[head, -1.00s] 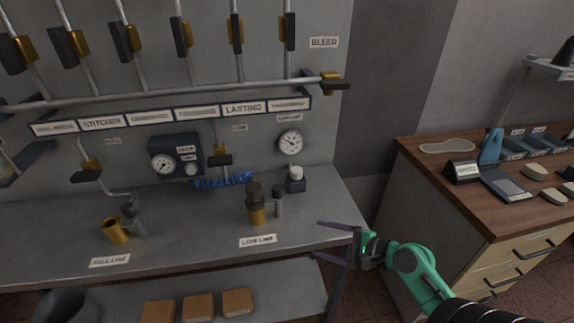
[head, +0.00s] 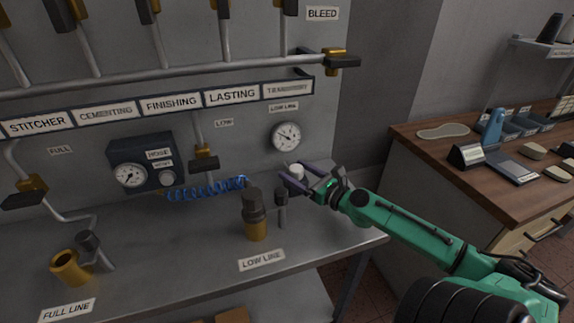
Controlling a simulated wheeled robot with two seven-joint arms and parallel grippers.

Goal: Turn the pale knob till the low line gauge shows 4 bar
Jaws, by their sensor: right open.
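The pale knob (head: 297,171) is a small white cap on a dark block at the right end of the grey bench, below the low line gauge. The low line gauge (head: 286,137) is a round white dial on the back panel; its reading is too small to tell. My right gripper (head: 294,178) is open, its two dark fingers reaching in from the right at the knob, one seen on each side of it. Whether they touch it I cannot tell. The block under the knob is mostly hidden by the fingers. My left gripper is not in view.
A dark and brass fitting (head: 255,215) and a slim grey post (head: 282,208) stand close to the left of my right gripper. A blue coiled hose (head: 205,190) lies behind. Another gauge box (head: 142,165) is on the panel. The bench's front right area is clear.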

